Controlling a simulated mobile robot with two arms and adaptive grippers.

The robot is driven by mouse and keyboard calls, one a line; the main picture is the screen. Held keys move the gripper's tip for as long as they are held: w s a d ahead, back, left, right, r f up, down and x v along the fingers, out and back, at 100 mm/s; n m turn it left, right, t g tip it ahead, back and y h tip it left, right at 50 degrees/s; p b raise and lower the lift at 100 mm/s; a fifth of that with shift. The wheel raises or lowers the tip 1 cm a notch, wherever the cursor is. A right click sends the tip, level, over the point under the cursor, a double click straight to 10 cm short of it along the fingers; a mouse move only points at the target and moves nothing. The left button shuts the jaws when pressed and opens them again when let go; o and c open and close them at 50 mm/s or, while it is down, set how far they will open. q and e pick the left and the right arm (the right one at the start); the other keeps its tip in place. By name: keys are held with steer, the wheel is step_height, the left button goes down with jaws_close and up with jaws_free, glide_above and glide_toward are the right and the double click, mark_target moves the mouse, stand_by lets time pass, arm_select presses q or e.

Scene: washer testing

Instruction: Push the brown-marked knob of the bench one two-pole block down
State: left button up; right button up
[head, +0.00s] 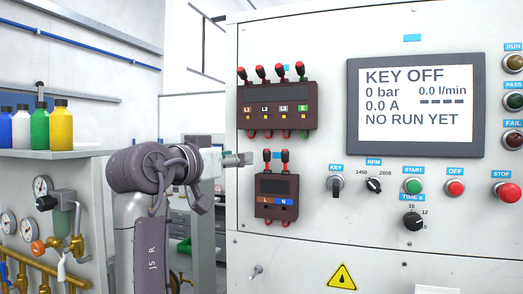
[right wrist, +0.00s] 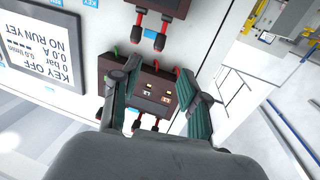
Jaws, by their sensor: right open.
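The two-pole block (head: 276,207) is a dark box on the grey panel, with an orange-brown L mark and a blue N mark. Its brown-marked knob (head: 266,155) is the left one, red and black, standing up at the same height as the right knob (head: 285,156). My right gripper (head: 244,159) is just left of the brown-marked knob, seemingly apart from it. In the right wrist view the picture is upside down; the open, empty fingers (right wrist: 160,90) frame the four-pole block (right wrist: 150,78), and the brown-marked knob (right wrist: 160,41) hangs near the top. My left gripper is out of view.
The four-pole block (head: 280,107) with red knobs sits above on the panel. To the right are a display (head: 413,107) reading KEY OFF, a key switch (head: 336,184) and push buttons. A shelf with bottles (head: 61,125) and gauges stands at the left.

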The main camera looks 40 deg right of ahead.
steer(key=p, duration=0.2)
glide_toward(265, 156)
steer(key=d, duration=0.3)
steer(key=p+x, duration=0.1)
steer(key=x, duration=0.1)
steer(key=p+x, duration=0.1)
steer(key=x, duration=0.1)
steer(key=shift+w+d+r, duration=0.2)
steer(key=shift+w+d, duration=0.1)
steer(key=shift+w, duration=0.2)
steer(key=shift+w+d, duration=0.1)
steer(key=shift+d, duration=0.2)
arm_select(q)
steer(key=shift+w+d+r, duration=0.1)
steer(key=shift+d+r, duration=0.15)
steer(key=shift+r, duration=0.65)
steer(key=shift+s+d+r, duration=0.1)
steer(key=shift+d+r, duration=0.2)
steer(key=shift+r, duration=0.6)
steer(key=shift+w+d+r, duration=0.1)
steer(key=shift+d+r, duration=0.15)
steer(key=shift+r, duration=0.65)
arm_select(e)
steer(key=shift+w+d+f, duration=0.15)
steer(key=shift+d+f, duration=0.05)
steer(key=shift+d, duration=0.2)
jaws_close()
